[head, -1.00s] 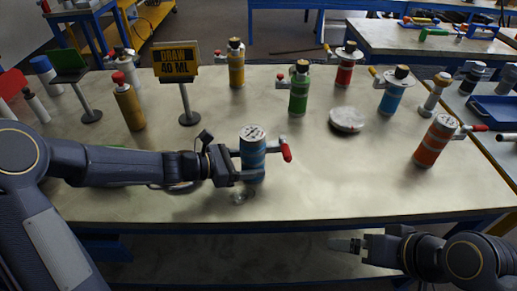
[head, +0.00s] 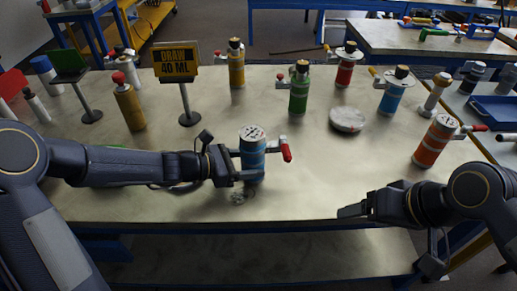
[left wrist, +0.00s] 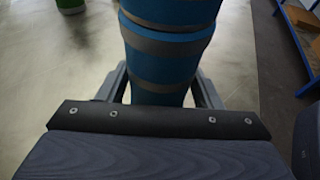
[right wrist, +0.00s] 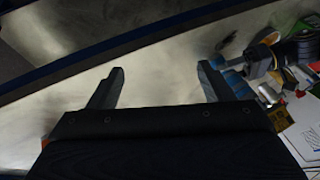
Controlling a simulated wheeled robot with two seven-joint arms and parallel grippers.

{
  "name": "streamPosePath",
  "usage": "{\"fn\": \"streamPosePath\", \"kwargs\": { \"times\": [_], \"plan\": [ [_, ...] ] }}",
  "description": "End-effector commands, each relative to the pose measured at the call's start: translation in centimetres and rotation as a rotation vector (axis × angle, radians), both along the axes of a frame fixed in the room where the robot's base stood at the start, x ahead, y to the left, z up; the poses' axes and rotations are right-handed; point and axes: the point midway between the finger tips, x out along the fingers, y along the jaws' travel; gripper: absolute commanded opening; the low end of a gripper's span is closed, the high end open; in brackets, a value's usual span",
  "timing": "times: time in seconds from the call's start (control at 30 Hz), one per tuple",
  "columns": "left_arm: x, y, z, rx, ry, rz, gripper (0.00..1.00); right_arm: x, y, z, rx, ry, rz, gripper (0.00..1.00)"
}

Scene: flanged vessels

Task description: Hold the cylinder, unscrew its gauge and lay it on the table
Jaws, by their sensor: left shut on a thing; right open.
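A blue cylinder (head: 252,158) with grey bands and a pale top (head: 252,132) stands upright near the front middle of the table. A red-tipped side fitting (head: 286,150) sticks out to its right; I cannot tell whether this or the top is the gauge. My left gripper (head: 236,166) is shut on the cylinder from the left. The left wrist view shows the blue body (left wrist: 165,50) between the fingers. My right gripper (head: 342,212) is at the table's front edge, right of the cylinder, open and empty. Its spread fingers show in the right wrist view (right wrist: 160,85).
A sign reading "DRAW 40 ML" (head: 177,62) stands behind. Green (head: 299,92), red (head: 345,68), light blue (head: 393,95) and orange (head: 433,145) vessels stand behind and right, with a round pale disc (head: 347,119) among them. The table between cylinder and right gripper is clear.

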Motion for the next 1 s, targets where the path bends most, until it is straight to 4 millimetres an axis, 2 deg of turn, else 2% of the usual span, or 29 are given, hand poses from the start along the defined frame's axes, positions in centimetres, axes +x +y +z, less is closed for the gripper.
{"fn": "streamPosePath", "kwargs": {
  "times": [0.03, 0.1, 0.27, 0.47, 0.6, 0.8, 0.9, 1.0],
  "plan": [
    [0.0, 0.0, 0.0, 0.0, -0.001, -0.001, 0.41, 1.8, 0.2, 1.4, -0.007, 0.028, 0.025, 0.74],
    [0.0, 0.0, 0.0, 0.0, -0.001, -0.001, 0.41, 4.1, 0.6, 3.1, -0.021, 0.069, 0.048, 0.74],
    [0.0, 0.0, 0.0, 0.0, -0.001, -0.001, 0.41, 9.5, 2.6, 6.3, -0.068, 0.156, 0.089, 0.74],
    [0.0, 0.0, 0.0, -0.001, -0.001, -0.001, 0.41, 15.7, 7.3, 8.8, -0.154, 0.253, 0.118, 0.74],
    [0.0, 0.0, 0.0, -0.001, -0.001, -0.001, 0.41, 19.1, 11.8, 9.6, -0.227, 0.306, 0.122, 0.74],
    [0.0, 0.0, 0.0, 0.0, 0.0, 0.0, 0.41, 21.6, 17.8, 9.5, -0.318, 0.356, 0.113, 0.74],
    [0.0, 0.0, 0.0, 0.0, 0.0, 0.0, 0.41, 22.0, 19.7, 9.4, -0.347, 0.367, 0.105, 0.74],
    [0.0, 0.0, 0.0, 0.0, 0.0, 0.0, 0.41, 22.2, 20.7, 9.2, -0.363, 0.373, 0.1, 0.74]
  ]
}}
